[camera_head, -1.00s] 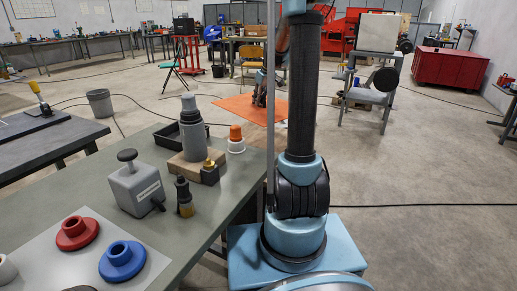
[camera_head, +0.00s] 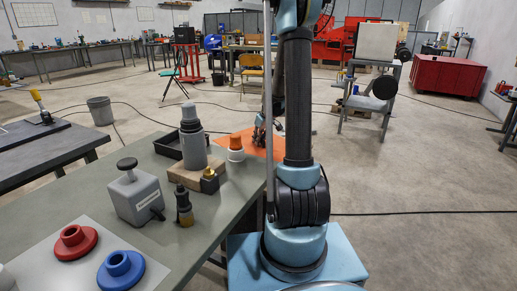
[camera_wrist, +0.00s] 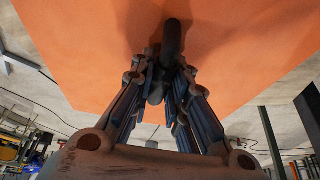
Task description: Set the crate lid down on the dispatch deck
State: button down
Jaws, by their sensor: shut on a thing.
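The crate lid appears to be the flat orange panel (camera_head: 280,147), seen past the far right edge of the green table and partly hidden by my arm. In the wrist view the orange panel (camera_wrist: 245,50) fills the upper middle, with a dark bar handle (camera_wrist: 172,38) on it. My gripper (camera_wrist: 163,80) is shut on this handle. In the head view my gripper (camera_head: 261,127) is small, above the panel. The panel looks held above the floor, but its height is unclear. I cannot tell which surface is the dispatch deck.
The green table (camera_head: 225,215) holds red (camera_head: 75,242) and blue (camera_head: 120,270) flanged parts, a grey box (camera_head: 136,195) and a grey stepped cylinder (camera_head: 192,140). A dark-topped bench (camera_head: 40,150) stands left, near a bucket (camera_head: 100,110).

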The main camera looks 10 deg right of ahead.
jog(key=shift+f, duration=2.1)
jog(key=c, duration=1.6)
grip_release()
jog(key=shift+o, duration=0.2)
jog(key=shift+v, duration=6)
